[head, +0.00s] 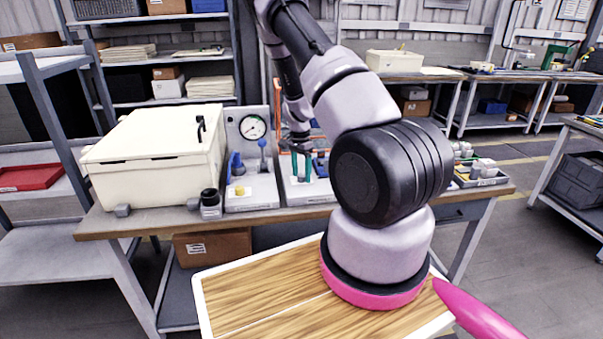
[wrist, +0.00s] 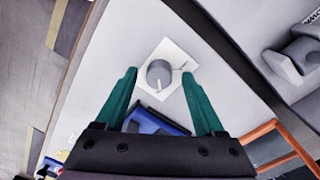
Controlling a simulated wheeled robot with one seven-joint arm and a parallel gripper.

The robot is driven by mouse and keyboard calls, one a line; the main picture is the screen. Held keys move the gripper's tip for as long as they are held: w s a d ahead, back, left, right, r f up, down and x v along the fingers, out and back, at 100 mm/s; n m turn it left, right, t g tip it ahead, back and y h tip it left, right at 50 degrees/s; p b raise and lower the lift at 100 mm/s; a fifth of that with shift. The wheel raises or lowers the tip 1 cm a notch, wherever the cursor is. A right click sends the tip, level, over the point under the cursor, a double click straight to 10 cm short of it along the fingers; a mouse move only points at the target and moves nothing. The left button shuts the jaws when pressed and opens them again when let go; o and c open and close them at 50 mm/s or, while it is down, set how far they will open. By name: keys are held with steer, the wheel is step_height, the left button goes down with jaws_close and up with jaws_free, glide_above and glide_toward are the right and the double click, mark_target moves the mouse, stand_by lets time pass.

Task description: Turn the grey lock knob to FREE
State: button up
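The grey lock knob (wrist: 159,74) sits on a square white label plate (wrist: 176,52) on a pale panel in the wrist view. A light pointer line shows on the knob, aimed toward the bottom of that picture; the label lettering is too small to read. My gripper (wrist: 159,73) is open, with its two green fingers on either side of the knob and a gap on each side. I cannot tell how far the fingertips are from the panel. In the head view my gripper (head: 301,166) is over the bench station, and I cannot make out the knob there.
A blue part (wrist: 158,122) lies between the fingers, nearer the palm. In the head view, a gauge panel (head: 251,128) and a cream box (head: 150,160) stand left of the gripper. A tray of grey parts (head: 482,175) is to the right.

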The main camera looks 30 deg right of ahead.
step_height(320, 180, up, 11)
steer(key=shift+w, duration=0.25)
stand_by(0.3)
steer(key=shift+f, duration=0.1)
step_height(320, 180, up, 12)
steer(key=n+t+y, duration=0.2)
glide_above(300, 174)
steer(key=s+a, duration=0.3)
steer(key=a, duration=0.2)
steer(key=s+a+r+n+t, duration=0.1)
steer(key=s+a+r, duration=0.15)
steer(key=r, duration=0.35)
steer(key=s+a+r+n+t, duration=0.1)
steer(key=s+a+r+n, duration=0.1)
steer(key=s+r, duration=0.3)
steer(key=s+a+r+n+t, duration=0.2)
steer(key=s+r, duration=0.3)
steer(key=s, duration=0.3)
steer(key=s+a+r+n+t, duration=0.1)
steer(key=s+a+r+n, duration=0.2)
steer(key=s+r, duration=0.3)
steer(key=s, duration=0.3)
steer(key=shift+s+a+n+t, duration=0.25)
steer(key=shift+a+n+t, duration=0.05)
steer(key=shift+t, duration=0.1)
